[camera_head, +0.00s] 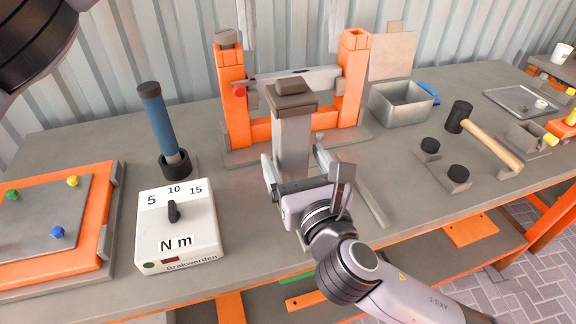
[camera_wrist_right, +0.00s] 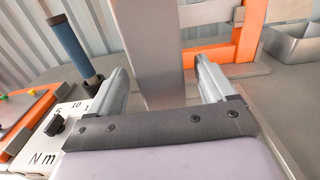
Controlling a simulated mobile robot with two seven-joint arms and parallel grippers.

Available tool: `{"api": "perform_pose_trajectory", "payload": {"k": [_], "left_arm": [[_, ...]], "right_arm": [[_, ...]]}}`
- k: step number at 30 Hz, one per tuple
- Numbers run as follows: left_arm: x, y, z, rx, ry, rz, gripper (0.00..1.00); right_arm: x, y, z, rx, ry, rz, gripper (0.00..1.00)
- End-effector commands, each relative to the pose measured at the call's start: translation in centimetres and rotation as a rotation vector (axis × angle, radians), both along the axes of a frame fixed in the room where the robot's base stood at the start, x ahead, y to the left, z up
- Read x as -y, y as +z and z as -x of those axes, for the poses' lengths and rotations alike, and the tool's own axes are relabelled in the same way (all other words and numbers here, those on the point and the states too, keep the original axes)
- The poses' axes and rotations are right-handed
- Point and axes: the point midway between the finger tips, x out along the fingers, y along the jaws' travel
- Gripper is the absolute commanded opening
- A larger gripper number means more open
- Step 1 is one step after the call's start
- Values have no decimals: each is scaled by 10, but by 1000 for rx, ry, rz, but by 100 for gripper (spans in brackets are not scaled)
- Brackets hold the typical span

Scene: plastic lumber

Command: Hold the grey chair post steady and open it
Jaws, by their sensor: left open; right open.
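The grey chair post (camera_head: 291,142) stands upright on the bench, with a darker cap (camera_head: 291,87) on top. My right gripper (camera_head: 295,163) is open, with one finger on each side of the post's lower part. The right wrist view shows the post (camera_wrist_right: 148,45) between the two spread fingers (camera_wrist_right: 160,75), with gaps beside it; contact cannot be told. The foot of the post is partly hidden by my right gripper.
An orange frame (camera_head: 233,110) with a grey bar stands behind the post. A white Nm dial box (camera_head: 178,228) and a blue-handled tool (camera_head: 158,122) are at left. A grey bin (camera_head: 400,106), a mallet (camera_head: 490,138) and black knobs (camera_head: 457,174) are at right.

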Motion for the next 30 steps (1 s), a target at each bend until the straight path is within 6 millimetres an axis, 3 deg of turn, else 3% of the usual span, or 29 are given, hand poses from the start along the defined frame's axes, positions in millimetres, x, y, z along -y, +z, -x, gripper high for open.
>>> {"api": "perform_pose_trajectory", "payload": {"k": [10, 23, 30], "left_arm": [[0, 0, 0, 0, 1, 0, 100], [0, 0, 0, 0, 1, 0, 100], [0, 0, 0, 0, 1, 0, 100]], "right_arm": [[-13, 0, -42, 0, -1, -1, 83], [-16, 0, -50, 0, 1, -1, 83], [-16, 0, -50, 0, 0, -1, 8]]}}
